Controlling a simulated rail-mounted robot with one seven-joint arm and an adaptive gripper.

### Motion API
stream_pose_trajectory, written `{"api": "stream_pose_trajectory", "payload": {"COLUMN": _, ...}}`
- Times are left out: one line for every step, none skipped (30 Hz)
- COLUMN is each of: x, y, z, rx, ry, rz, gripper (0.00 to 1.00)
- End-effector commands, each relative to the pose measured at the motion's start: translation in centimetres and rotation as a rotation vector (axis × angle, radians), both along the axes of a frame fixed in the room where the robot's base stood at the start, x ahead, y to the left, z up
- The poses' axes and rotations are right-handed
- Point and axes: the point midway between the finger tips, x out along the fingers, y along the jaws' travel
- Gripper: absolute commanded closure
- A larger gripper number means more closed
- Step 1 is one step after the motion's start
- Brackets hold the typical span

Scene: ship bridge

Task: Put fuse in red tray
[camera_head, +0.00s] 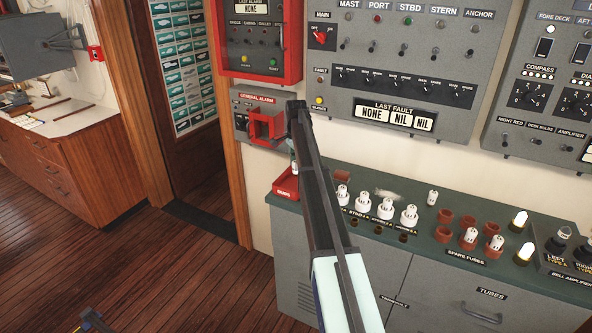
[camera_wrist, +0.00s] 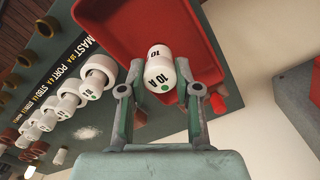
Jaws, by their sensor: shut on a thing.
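The red tray (camera_wrist: 112,14) lies behind the fuse in that view, so the fuse is over or inside the tray's opening; I cannot tell how high. In the head view the red tray (camera_head: 285,193) stands at the cabinet top's left end. My arm's end is above it and hides part of it.
White fuses in holders (camera_head: 385,209) stand in a row right of the tray. Red-brown spare fuse sockets (camera_head: 468,238), some filled, are farther right. A red frame (camera_head: 264,127) on the general alarm panel juts from the wall behind my arm. Alarm panels cover the wall above.

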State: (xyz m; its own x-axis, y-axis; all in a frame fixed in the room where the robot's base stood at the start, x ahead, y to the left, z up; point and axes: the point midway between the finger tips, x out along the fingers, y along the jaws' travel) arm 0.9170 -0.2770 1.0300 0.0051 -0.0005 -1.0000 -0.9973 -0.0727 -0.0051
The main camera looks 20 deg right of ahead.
Motion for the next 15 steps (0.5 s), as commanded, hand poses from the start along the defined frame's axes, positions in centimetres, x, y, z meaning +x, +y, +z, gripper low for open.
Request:
{"api": "stream_pose_trajectory", "payload": {"x": 0.0, "y": 0.0, "z": -0.3, "rx": 0.000, "ry": 0.001, "rz": 0.000, "gripper": 1.00}}
{"api": "stream_pose_trajectory", "payload": {"x": -0.1, "y": 0.0, "z": -0.5, "rx": 0.000, "ry": 0.001, "rz": 0.000, "gripper": 1.00}}
{"api": "stream_pose_trajectory", "payload": {"x": -0.1, "y": 0.0, "z": -0.9, "rx": 0.000, "ry": 0.001, "rz": 0.000, "gripper": 1.00}}
{"api": "stream_pose_trajectory", "payload": {"x": -0.1, "y": 0.0, "z": -1.3, "rx": 0.000, "ry": 0.001, "rz": 0.000, "gripper": 1.00}}
{"api": "stream_pose_trajectory", "payload": {"x": -0.1, "y": 0.0, "z": -1.7, "rx": 0.000, "ry": 0.001, "rz": 0.000, "gripper": 1.00}}
{"api": "stream_pose_trajectory", "payload": {"x": -0.1, "y": 0.0, "z": -2.3, "rx": 0.001, "ry": 0.002, "rz": 0.000, "gripper": 1.00}}
{"api": "stream_pose_trajectory", "payload": {"x": -0.1, "y": 0.0, "z": -2.7, "rx": 0.001, "ry": 0.002, "rz": 0.000, "gripper": 1.00}}
{"api": "stream_pose_trajectory", "payload": {"x": -0.1, "y": 0.0, "z": -3.1, "rx": 0.001, "ry": 0.002, "rz": 0.000, "gripper": 1.00}}
{"api": "stream_pose_trajectory", "payload": {"x": -0.1, "y": 0.0, "z": -3.5, "rx": 0.000, "ry": 0.001, "rz": 0.000, "gripper": 1.00}}
{"api": "stream_pose_trajectory", "payload": {"x": -0.1, "y": 0.0, "z": -3.8, "rx": 0.000, "ry": 0.000, "rz": 0.000, "gripper": 1.00}}
{"api": "stream_pose_trajectory", "payload": {"x": 0.0, "y": 0.0, "z": -4.0, "rx": 0.000, "ry": 0.000, "rz": 0.000, "gripper": 1.00}}
{"api": "stream_pose_trajectory", "payload": {"x": 0.0, "y": 0.0, "z": -4.1, "rx": 0.000, "ry": 0.000, "rz": 0.000, "gripper": 1.00}}
{"api": "stream_pose_trajectory", "payload": {"x": 0.0, "y": 0.0, "z": -4.2, "rx": 0.000, "ry": 0.000, "rz": 0.000, "gripper": 1.00}}
{"api": "stream_pose_trajectory", "payload": {"x": 0.0, "y": 0.0, "z": -4.2, "rx": 0.000, "ry": 0.000, "rz": 0.000, "gripper": 1.00}}
{"api": "stream_pose_trajectory", "payload": {"x": 0.0, "y": 0.0, "z": -4.1, "rx": 0.000, "ry": -0.001, "rz": 0.000, "gripper": 1.00}}
